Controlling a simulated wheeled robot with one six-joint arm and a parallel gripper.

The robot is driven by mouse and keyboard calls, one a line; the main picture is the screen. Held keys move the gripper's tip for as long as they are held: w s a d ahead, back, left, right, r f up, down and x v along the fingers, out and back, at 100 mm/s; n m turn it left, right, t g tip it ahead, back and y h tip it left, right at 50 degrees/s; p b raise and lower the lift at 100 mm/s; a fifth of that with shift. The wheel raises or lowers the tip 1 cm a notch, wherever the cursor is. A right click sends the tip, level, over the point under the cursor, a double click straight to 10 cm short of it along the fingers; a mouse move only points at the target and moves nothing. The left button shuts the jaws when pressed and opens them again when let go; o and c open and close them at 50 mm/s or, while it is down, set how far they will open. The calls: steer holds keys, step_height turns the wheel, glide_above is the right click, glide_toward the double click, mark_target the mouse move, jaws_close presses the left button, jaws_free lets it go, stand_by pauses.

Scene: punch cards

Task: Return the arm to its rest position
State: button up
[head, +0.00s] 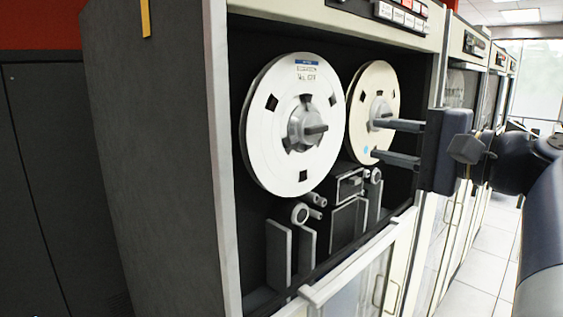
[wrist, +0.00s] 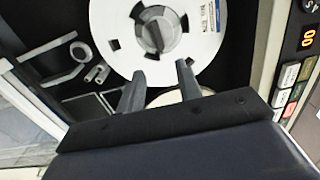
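My gripper (head: 372,140) is at the right of the head view, in front of the right-hand tape reel (head: 372,90) of a tall tape cabinet. Its two fingers point left toward the cabinet and stand apart, with nothing seen between them. In the wrist view the gripper (wrist: 158,82) also shows spread, empty fingers. Beyond them is the larger white reel (wrist: 175,35), with a grey hub and a blue label. Whether a fingertip touches the right-hand reel cannot be told. My arm runs from the gripper to the right edge of the head view.
The cabinet's grey side panel (head: 150,160) fills the left. A light ledge (head: 355,265) juts out below the reels. A button panel (head: 405,15) sits above. More cabinets (head: 460,85) line up behind my gripper. White tiled floor (head: 490,240) is clear at the right.

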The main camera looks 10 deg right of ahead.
mark_target(325, 127)
steer(key=shift+p+x, duration=1.25)
steer(key=shift+x, duration=4.1)
steer(key=shift+s+d, duration=0.3)
steer(key=b+v, duration=0.3)
steer(key=v, duration=0.7)
steer(key=p+x, duration=0.3)
steer(key=x, duration=0.8)
steer(key=shift+a, duration=0.15)
steer(key=shift+n, duration=0.5)
steer(key=n+b, duration=0.1)
steer(key=n, duration=0.1)
steer(key=shift+s+r+n, duration=0.1)
steer(key=shift+r+n, duration=0.05)
steer(key=shift+n, duration=0.25)
steer(key=shift+s+r+n, duration=0.1)
steer(key=shift+n, duration=0.8)
steer(key=shift+r+n, duration=0.15)
steer(key=shift+n, duration=0.75)
steer(key=shift+r, duration=0.15)
